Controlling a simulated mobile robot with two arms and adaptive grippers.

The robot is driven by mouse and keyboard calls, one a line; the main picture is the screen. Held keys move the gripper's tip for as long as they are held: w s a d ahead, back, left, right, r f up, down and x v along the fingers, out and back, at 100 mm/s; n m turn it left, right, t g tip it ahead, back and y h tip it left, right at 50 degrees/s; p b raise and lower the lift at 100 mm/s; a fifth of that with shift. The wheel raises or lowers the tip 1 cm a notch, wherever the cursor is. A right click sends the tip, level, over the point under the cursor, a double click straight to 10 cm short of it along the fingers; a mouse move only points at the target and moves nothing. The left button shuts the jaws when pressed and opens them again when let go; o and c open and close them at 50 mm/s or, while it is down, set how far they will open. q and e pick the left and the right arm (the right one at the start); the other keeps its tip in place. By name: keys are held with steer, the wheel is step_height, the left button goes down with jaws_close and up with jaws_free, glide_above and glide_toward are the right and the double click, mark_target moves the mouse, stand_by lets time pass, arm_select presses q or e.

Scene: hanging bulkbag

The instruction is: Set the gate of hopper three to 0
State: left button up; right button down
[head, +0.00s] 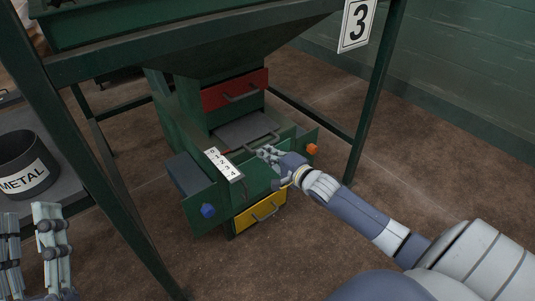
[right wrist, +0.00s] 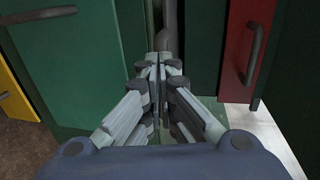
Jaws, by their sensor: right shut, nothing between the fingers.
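Hopper three (head: 215,55) is a green funnel on a green frame, marked by a white sign (head: 357,24) with a black 3. Below it, a grey sliding gate plate (head: 240,130) with a dark bar handle (head: 262,140) lies beside a white scale (head: 224,163) numbered 0 at the far end to 4 at the near end. I cannot read the gate's exact setting. My right gripper (head: 268,153) is shut and empty close to the handle. In the right wrist view its fingertips (right wrist: 157,65) meet just before a grey bar (right wrist: 170,25). My left gripper (head: 28,235) is open, away at lower left.
Frame legs (head: 375,90) stand either side. A METAL bucket (head: 25,165) stands at left.

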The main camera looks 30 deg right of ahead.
mark_target(250, 138)
steer(key=x, duration=0.4)
steer(key=shift+w+r, duration=0.25)
steer(key=shift+r, duration=0.15)
steer(key=shift+w+r, duration=0.1)
steer(key=shift+d+r, duration=0.1)
steer(key=shift+r, duration=0.05)
